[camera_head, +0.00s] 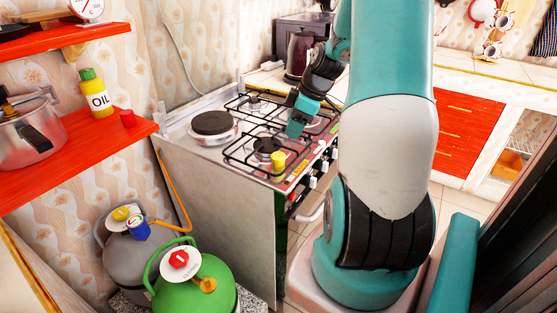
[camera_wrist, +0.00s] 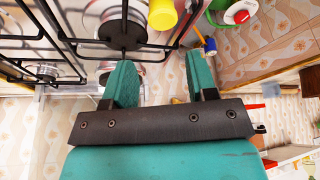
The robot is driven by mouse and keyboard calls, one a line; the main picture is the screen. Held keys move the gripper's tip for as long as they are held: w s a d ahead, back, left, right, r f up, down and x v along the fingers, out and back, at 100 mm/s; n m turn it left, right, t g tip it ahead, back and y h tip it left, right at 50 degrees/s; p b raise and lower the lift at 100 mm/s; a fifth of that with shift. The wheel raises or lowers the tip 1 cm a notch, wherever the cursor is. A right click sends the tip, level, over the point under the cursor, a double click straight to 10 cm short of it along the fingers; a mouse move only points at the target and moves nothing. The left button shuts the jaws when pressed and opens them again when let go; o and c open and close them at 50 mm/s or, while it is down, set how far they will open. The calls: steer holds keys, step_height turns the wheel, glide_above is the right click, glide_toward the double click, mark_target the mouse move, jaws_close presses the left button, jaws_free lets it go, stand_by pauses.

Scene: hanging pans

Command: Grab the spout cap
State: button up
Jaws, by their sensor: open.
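A small yellow cap-like cylinder (camera_head: 278,160) stands at the front corner of the stove top. It also shows at the top edge of the wrist view (camera_wrist: 162,13), partly cut off and ahead of my fingertips. I cannot tell for certain which of the two is the spout cap. My gripper (camera_head: 296,127) is above the stove, behind and a little right of the yellow cylinder. In the wrist view its fingers (camera_wrist: 158,62) are apart, with nothing held between them.
The stove (camera_head: 220,165) has black pan grates (camera_head: 262,150) near my gripper. The oil bottle (camera_head: 97,95) and a pot (camera_head: 28,135) stand on the red shelf (camera_head: 75,150). Grey (camera_head: 135,262) and green (camera_head: 195,290) gas cylinders stand below. A kettle (camera_head: 300,52) is behind.

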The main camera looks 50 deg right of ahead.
mark_target(280, 155)
steer(key=x, duration=0.5)
steer(key=shift+w+a+f, duration=0.1)
steer(key=shift+a+f, duration=0.05)
steer(key=shift+f, duration=0.15)
steer(key=shift+p+x, duration=0.6)
steer(key=shift+x, duration=2.1)
steer(key=c, duration=0.7)
